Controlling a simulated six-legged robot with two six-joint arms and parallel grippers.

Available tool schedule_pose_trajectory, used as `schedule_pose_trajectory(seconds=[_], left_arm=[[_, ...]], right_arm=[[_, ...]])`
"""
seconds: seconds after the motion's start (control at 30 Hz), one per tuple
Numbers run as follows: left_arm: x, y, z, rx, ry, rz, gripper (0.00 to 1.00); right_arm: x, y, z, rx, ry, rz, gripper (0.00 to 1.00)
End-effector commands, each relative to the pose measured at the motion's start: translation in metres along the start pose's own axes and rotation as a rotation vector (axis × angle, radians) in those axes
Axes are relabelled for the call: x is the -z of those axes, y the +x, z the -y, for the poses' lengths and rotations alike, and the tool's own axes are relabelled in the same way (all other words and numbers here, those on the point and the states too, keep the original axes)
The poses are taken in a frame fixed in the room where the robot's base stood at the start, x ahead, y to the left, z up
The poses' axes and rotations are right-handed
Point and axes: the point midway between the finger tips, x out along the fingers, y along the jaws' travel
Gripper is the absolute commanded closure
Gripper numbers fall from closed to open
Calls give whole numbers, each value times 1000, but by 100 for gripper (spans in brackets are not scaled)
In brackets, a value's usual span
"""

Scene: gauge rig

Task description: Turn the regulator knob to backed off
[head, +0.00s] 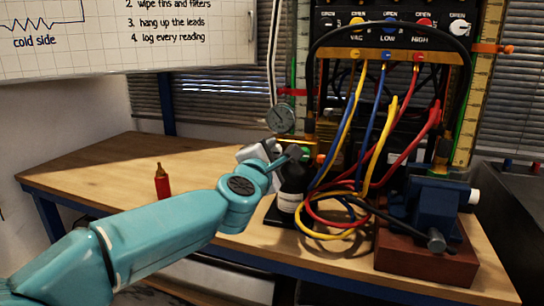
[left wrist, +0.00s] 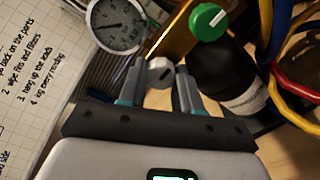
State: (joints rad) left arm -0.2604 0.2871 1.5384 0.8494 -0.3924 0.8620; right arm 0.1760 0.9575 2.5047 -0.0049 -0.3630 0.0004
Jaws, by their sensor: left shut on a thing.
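My left gripper (left wrist: 160,80) is shut on a small pale grey knob (left wrist: 160,70), which looks like the regulator knob, with a dark mark on its face. One finger is on each side of it. In the head view my left gripper (head: 275,152) reaches the regulator area beside a black bottle (head: 291,185), and the knob is mostly hidden. A round dial gauge (head: 280,118) sits just above; it also shows in the left wrist view (left wrist: 118,24). A green knob (left wrist: 208,21) is close to the right, apart from the fingers. My right gripper is not in view.
Yellow, blue and red hoses (head: 345,195) loop just right of the bottle. A blue vise (head: 435,205) stands on a brown block at the right. A red bottle (head: 162,182) stands on the wooden bench (head: 105,165), whose left part is otherwise clear.

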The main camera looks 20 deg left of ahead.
Motion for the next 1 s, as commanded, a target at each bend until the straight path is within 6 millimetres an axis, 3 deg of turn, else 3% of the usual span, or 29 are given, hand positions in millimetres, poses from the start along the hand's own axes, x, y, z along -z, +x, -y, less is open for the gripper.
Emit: schedule_pose_trajectory(seconds=[0.43,0.47,0.53,0.87,1.0], left_arm=[[1,0,0,1,-12,-2,97],[1,0,0,1,-12,-2,64],[1,0,0,1,-11,-2,41],[0,-2,0,0,-10,0,41],[0,-20,-1,-1,-9,0,41]], right_arm=[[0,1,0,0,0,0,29],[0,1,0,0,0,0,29],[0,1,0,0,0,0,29],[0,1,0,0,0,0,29],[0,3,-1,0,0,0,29]])
